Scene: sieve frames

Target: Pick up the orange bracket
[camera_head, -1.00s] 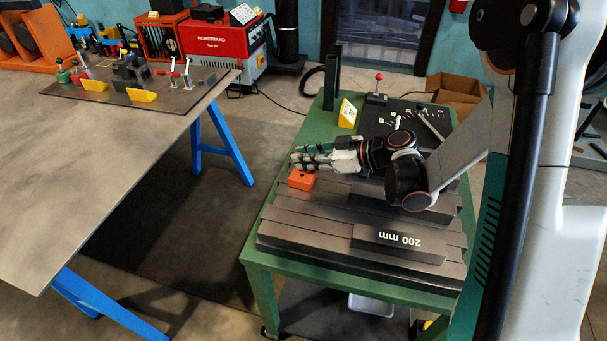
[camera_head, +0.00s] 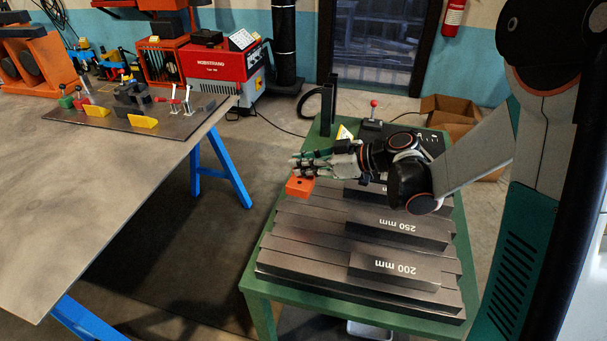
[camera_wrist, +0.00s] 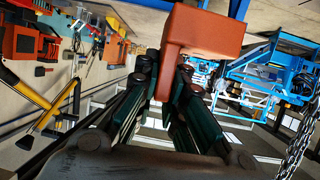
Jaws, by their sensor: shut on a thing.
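The orange bracket (camera_head: 300,187) is a small block-like part with a dark hole in its face. In the head view it hangs at the tips of my gripper (camera_head: 312,163), above the far left part of the green table. In the wrist view the bracket (camera_wrist: 205,32) fills the top middle, and its lower leg sits between the fingers of my gripper (camera_wrist: 178,85). The fingers are shut on that leg. In the head view the fingers cover part of the bracket's top.
Dark steel bars marked 250 mm (camera_head: 398,227) and 200 mm (camera_head: 395,268) lie on the green table (camera_head: 262,297) below my arm. A red-knobbed clamp (camera_head: 373,118) and an upright dark post (camera_head: 332,95) stand at its back. A wide steel-topped table (camera_head: 95,190) is at left.

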